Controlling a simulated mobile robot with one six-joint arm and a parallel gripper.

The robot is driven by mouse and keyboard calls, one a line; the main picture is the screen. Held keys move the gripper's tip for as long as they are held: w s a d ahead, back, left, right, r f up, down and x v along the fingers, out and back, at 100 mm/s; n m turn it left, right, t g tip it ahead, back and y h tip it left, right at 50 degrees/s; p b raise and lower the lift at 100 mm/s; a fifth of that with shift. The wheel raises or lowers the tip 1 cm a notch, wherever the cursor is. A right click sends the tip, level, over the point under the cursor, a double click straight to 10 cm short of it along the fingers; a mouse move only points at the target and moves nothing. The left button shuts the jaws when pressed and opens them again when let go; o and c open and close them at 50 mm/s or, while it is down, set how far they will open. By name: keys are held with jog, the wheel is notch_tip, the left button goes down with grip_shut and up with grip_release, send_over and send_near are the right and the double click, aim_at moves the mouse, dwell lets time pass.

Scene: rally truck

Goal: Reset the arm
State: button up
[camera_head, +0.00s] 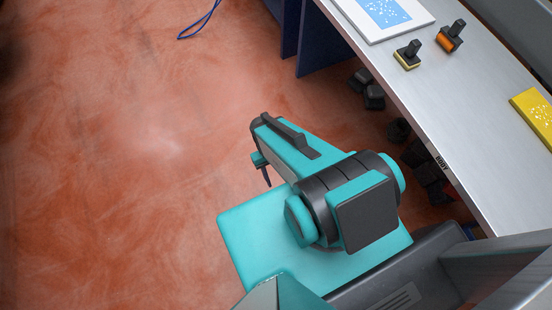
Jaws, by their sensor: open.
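My arm is folded low over my teal base in the head view, above the red-brown floor. My gripper (262,171) shows only in small part, as a short teal and dark piece below the left end of the arm. It is open, and I see nothing held in it. The rest of it is hidden behind the arm link. It is well to the left of the bench and apart from it.
A grey metal bench (470,130) runs down the right side. It bears a yellow-edged stamp (408,56), an orange stamp (451,37), a white-framed blue panel (388,10) and a yellow panel (536,113). Dark blocks (373,95) lie beneath. The left floor is clear except a blue cable (200,22).

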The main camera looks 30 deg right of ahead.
notch_tip(320, 180, down, 4)
jog(key=b, duration=0.4)
jog(key=shift+s, duration=0.15)
jog(key=shift+r, duration=0.1)
jog(key=c, duration=0.4)
jog(key=shift+o, duration=0.2)
jog(key=shift+d, duration=0.15)
